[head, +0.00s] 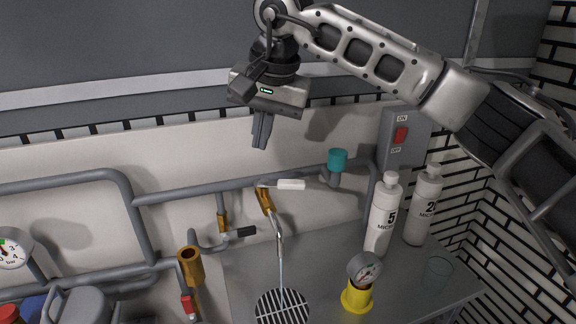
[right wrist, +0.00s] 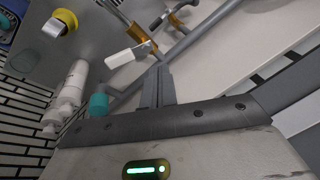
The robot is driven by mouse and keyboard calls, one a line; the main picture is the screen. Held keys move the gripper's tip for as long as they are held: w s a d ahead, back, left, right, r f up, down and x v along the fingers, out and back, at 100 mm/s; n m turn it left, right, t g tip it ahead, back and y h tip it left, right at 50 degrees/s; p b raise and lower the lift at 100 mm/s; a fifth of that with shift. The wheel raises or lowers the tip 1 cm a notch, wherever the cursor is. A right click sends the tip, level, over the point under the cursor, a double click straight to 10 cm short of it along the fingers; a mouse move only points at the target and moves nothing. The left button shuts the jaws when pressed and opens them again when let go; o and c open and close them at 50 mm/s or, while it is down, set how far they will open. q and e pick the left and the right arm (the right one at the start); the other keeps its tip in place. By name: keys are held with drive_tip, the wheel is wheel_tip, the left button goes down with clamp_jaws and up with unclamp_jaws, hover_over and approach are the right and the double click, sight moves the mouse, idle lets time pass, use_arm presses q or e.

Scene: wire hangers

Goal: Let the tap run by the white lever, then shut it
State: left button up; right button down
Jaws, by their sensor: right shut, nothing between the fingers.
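The brass tap (head: 265,200) sits on the grey wall pipe, and its white lever (head: 290,184) points right, along the pipe. A thin pale stream (head: 281,270) runs from the spout down to the round slotted drain (head: 282,308). My right gripper (head: 260,146) is shut and empty, pointing down above the tap, apart from the lever. In the right wrist view the shut fingers (right wrist: 157,74) are near the white lever (right wrist: 128,54), with the brass tap (right wrist: 140,35) behind it. My left gripper is not in view.
A teal-capped valve (head: 337,160) stands right of the lever. A second brass valve with a black lever (head: 240,232) is at left. White bottles (head: 381,220), a yellow-based gauge (head: 358,290) and a switch box (head: 402,140) are at right.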

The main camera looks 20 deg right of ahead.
sight(282, 184)
drive_tip(key=w+d+r+n+h, duration=0.1)
drive_tip(key=w+d+h, duration=0.15)
drive_tip(key=d, duration=0.35)
drive_tip(key=a+x, duration=0.1)
drive_tip(key=x, duration=0.9)
use_arm(q)
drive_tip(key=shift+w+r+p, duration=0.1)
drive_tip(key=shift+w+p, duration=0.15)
drive_tip(key=shift+p, duration=0.45)
use_arm(e)
drive_tip(key=shift+t, duration=0.3)
drive_tip(key=s, duration=0.4)
drive_tip(key=shift+s+a+r, duration=0.15)
drive_tip(key=shift+a+r, duration=0.05)
drive_tip(key=shift+a, duration=0.1)
